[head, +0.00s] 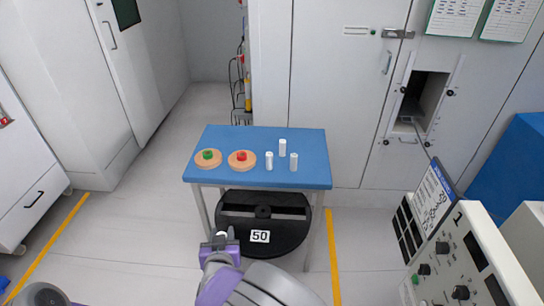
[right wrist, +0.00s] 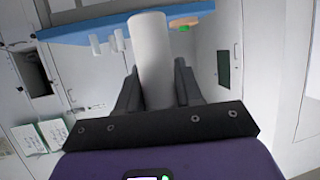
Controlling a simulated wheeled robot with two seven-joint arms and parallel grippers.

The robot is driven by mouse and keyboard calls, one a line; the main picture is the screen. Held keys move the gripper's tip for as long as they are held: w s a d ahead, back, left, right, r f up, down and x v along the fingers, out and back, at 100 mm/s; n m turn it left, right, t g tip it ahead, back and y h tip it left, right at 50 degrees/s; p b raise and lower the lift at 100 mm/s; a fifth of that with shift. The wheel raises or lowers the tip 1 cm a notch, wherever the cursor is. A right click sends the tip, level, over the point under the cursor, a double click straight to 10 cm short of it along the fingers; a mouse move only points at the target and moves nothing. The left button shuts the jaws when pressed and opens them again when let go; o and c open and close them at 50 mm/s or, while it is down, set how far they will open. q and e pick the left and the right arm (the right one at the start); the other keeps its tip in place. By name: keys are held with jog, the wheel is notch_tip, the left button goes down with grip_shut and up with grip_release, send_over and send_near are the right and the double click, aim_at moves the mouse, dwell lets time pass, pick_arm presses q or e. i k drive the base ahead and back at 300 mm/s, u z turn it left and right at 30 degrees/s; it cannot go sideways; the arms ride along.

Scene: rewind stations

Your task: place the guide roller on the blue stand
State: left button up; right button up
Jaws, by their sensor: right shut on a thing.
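The blue stand (head: 225,139) is a blue-topped table in the middle of the head view. Its edge also shows upside down at the top of the right wrist view (right wrist: 85,32). My right gripper (head: 221,238) is in front of the stand, nearer to me. It is shut on a white cylinder, the guide roller (right wrist: 150,55), which stands out between the fingers in the right wrist view. In the head view only a small white tip of it shows. The roller is apart from the stand top. My left gripper is not in view.
Three white rollers (head: 282,147) stand on the stand's right half. Two wooden discs, one with a green knob (head: 208,154) and one with a red knob (head: 241,156), sit on its left half. A black reel marked 50 (head: 290,228) is below. A control panel (head: 455,262) stands at right.

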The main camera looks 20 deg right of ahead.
aim_at(312, 138)
jog(key=z, duration=0.8)
jog(key=i, duration=0.1)
jog(key=z, duration=0.15)
